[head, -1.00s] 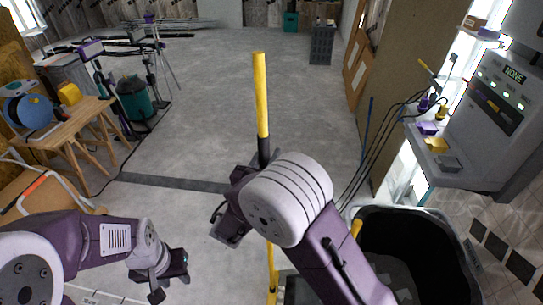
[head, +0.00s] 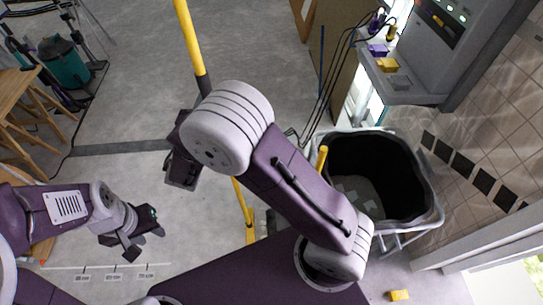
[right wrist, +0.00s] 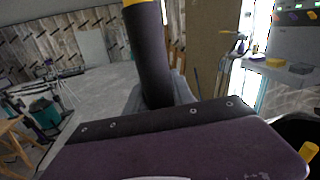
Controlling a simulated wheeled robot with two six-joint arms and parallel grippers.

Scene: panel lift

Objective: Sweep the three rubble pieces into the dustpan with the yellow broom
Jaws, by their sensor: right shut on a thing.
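The yellow broom (head: 188,35) stands tilted, with a black grip section and a yellow lower shaft showing below my gripper. My right gripper (head: 183,155) is shut on its shaft; the jaws are mostly hidden by my wrist. In the right wrist view the broom's dark grip (right wrist: 150,60) rises from behind the gripper body. The broom's lower end is partly hidden by my arm. My left gripper (head: 143,236) is empty and open above the floor at lower left. A yellow upright handle (head: 322,158) shows beside my right arm; I cannot tell if it belongs to the dustpan. No rubble is identifiable.
A large black bin (head: 425,185) with grey bits inside stands right of my right arm. A control cabinet (head: 425,50) is at upper right. A small yellow block (head: 399,295) lies on the floor at lower right. A green vacuum (head: 66,66) stands upper left. The middle floor is clear.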

